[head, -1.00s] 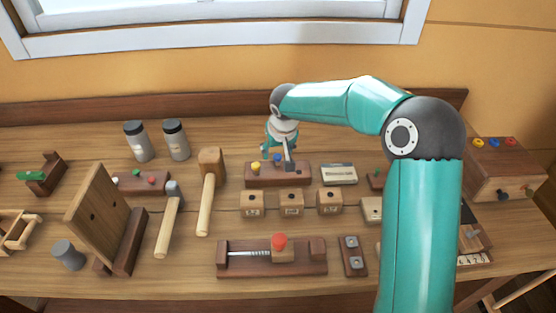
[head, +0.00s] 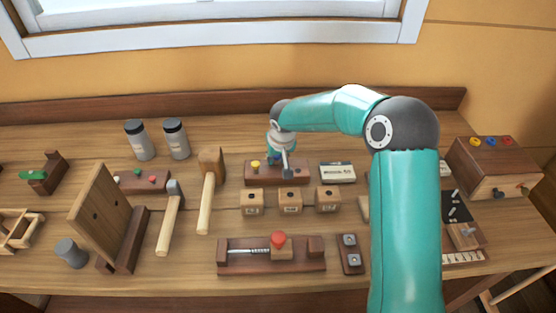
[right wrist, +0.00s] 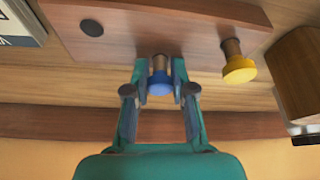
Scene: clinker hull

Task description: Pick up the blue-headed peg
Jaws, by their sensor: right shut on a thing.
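The blue-headed peg (right wrist: 160,84) shows in the right wrist view, with a round blue head and a wooden shaft. It is between the two fingers of my right gripper (right wrist: 160,72), which is shut on it. The peg's shaft end is at the brown peg block (right wrist: 120,35); I cannot tell whether it is still seated in a hole. In the head view the right gripper (head: 279,158) is over the middle of the block (head: 262,180), and the blue head is mostly hidden. My left gripper is not in view.
A yellow-headed peg (right wrist: 238,68) stands in the same block, close beside the gripper. A mallet (head: 209,185) lies to the left, a card (head: 338,172) to the right. Several small wooden cubes (head: 290,201) sit in front. A dark hole (right wrist: 92,28) shows in the block.

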